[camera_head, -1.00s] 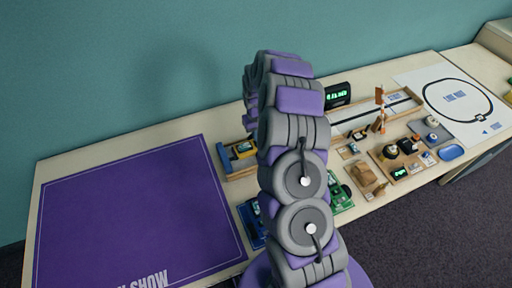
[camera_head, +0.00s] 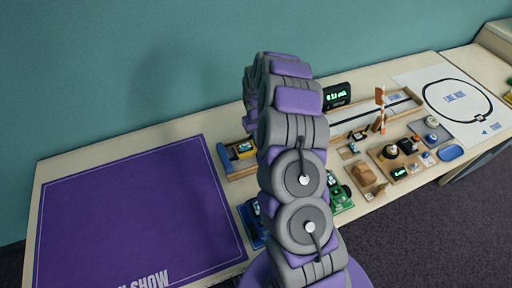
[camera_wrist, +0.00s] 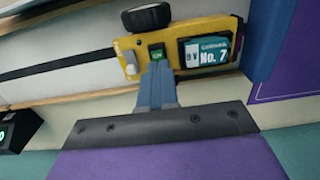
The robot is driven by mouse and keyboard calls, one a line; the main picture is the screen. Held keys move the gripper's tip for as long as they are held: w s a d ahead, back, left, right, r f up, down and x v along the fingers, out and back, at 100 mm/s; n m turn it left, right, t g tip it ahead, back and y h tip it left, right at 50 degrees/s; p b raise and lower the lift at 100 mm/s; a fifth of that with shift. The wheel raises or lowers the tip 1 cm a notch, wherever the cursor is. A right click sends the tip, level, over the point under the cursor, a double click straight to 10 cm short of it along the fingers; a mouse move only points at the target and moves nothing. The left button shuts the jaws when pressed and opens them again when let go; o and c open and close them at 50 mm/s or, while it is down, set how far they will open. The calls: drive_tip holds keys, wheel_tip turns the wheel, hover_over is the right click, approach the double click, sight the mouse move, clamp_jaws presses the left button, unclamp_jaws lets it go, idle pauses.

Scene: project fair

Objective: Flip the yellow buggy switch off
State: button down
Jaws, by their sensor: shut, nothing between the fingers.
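The yellow buggy (camera_head: 243,149) sits in a blue-ended wooden tray, left of my arm in the head view, partly hidden by it. In the wrist view the buggy (camera_wrist: 185,31) shows a black wheel and a card reading "No. 7". Its small switch (camera_wrist: 157,51) is lit green and appears to be marked ON. My gripper (camera_wrist: 157,68) is shut and empty, with its fingertips right at the lower edge of the switch. I cannot tell whether they touch it. The head view hides the gripper behind my arm.
A purple mat (camera_head: 140,215) covers the left of the table. A black display (camera_head: 337,95) stands behind my arm. A teal wall is close behind.

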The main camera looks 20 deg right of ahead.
drive_tip(key=shift+r+p, duration=1.1)
drive_tip(key=shift+r, duration=2.2)
